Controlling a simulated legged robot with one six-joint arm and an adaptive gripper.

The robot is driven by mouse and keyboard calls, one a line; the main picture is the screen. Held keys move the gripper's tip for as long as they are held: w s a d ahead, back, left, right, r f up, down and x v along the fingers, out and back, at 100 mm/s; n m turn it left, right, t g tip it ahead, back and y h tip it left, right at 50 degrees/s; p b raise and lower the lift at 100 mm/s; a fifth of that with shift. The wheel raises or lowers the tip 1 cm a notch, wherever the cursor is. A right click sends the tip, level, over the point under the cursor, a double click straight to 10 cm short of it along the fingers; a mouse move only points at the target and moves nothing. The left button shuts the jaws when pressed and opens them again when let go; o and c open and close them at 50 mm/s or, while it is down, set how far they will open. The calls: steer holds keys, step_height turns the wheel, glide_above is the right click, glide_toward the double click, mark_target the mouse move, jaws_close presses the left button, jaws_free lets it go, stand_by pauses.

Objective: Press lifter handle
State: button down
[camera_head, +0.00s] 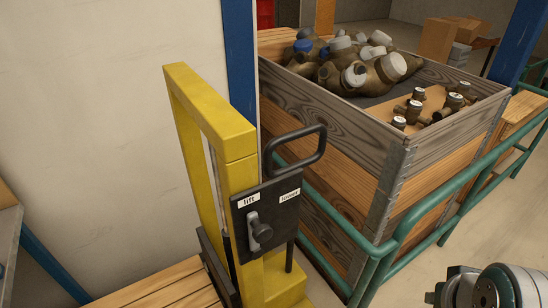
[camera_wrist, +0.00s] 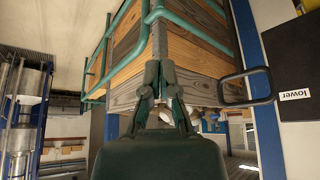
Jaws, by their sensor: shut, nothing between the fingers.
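The yellow lifter (camera_head: 228,148) stands upright left of centre in the head view. A black loop handle (camera_head: 322,146) rises above the panel. In the wrist view the panel (camera_wrist: 301,60) with "lower" is cut off at the right edge, the loop handle (camera_wrist: 264,71) beside it; the lever is out of view. My gripper (camera_wrist: 158,66) is shut and empty, left of the loop handle and apart from it. The head view shows only my arm at lower right.
A wooden crate (camera_head: 345,172) full of brass meters (camera_head: 395,68) stands right of the lifter, with a green rail (camera_head: 425,213) around it. A blue post (camera_head: 240,55) and pale wall are behind the lifter. Floor is open at lower right.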

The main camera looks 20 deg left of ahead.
steer(key=g+y, duration=0.6)
steer(key=y, duration=0.7)
glide_toward(270, 161)
steer(key=s+d, duration=0.2)
steer(key=d, duration=0.1)
steer(key=w+a+f+y, duration=0.5)
steer(key=w+f, duration=0.1)
steer(key=w, duration=0.2)
steer(key=shift+a+f, duration=0.3)
steer(key=shift+f, duration=0.05)
steer(key=a, duration=1)
steer(key=shift+s+d, duration=1.25)
steer(key=shift+s, duration=0.35)
